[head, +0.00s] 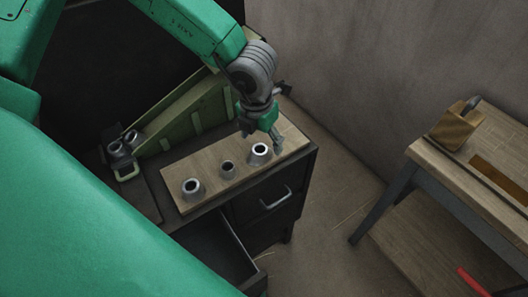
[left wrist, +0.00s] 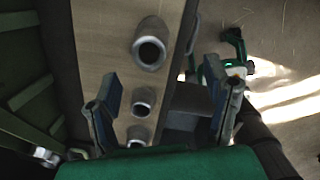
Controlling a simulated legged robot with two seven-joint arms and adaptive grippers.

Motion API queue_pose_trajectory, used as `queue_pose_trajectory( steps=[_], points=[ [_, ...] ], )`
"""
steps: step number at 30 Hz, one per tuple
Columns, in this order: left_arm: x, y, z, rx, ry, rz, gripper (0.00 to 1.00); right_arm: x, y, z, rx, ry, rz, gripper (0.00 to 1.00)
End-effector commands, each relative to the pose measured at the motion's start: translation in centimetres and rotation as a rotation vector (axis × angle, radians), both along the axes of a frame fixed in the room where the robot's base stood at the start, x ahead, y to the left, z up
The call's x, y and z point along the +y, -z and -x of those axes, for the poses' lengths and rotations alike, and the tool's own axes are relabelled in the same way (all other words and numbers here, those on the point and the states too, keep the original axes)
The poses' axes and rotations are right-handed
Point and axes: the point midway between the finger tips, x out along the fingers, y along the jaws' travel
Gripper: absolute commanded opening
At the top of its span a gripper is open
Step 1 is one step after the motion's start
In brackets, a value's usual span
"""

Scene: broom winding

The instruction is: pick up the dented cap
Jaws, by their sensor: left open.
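Three grey hollow caps stand in a row on a wooden board (head: 208,175): a near one (head: 193,190), a smaller middle one (head: 227,170) and a far one (head: 259,154). I cannot make out a dent on any of them. My left gripper (head: 262,128) is just above and behind the far cap, pointing down, open and empty. In the left wrist view, the open fingers (left wrist: 162,78) frame the board; one cap (left wrist: 150,45) lies ahead of them and two others, including a middle cap (left wrist: 143,101), show between them. My right gripper is not in view.
More grey caps (head: 120,146) sit at the lower end of a green sloping chute (head: 190,112) left of the board. The dark cabinet has an open drawer (head: 212,250) at the front. A workbench (head: 424,150) with a wooden block (head: 455,127) stands right, across open floor.

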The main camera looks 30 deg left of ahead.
Motion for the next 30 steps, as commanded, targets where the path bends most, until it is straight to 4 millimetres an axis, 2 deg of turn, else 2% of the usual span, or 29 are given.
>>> queue_pose_trajectory(
  steps=[1,8,16,25,26,27,29,30],
  points=[
    [0.1,0.8,0.0,0.002,-0.001,0.000,0.70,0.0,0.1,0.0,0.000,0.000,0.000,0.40],
    [0.4,2.3,-0.3,0.001,-0.002,0.003,0.70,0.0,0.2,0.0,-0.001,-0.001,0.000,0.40],
    [0.4,6.0,-1.2,0.002,0.001,-0.001,0.70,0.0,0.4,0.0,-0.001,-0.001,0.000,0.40],
    [0.6,6.6,-1.3,-0.002,0.002,0.000,0.70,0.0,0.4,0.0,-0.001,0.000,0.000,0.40],
    [0.6,6.6,-1.3,-0.001,0.002,0.001,0.67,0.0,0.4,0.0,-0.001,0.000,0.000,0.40],
    [0.7,6.6,-1.3,-0.001,0.001,0.001,0.53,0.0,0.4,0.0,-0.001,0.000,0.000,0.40],
    [0.7,6.6,-1.3,-0.001,0.001,0.001,0.32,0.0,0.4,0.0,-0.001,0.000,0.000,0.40],
    [0.7,6.6,-1.3,-0.001,0.001,0.001,0.30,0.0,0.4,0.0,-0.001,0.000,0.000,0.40]
  ],
)
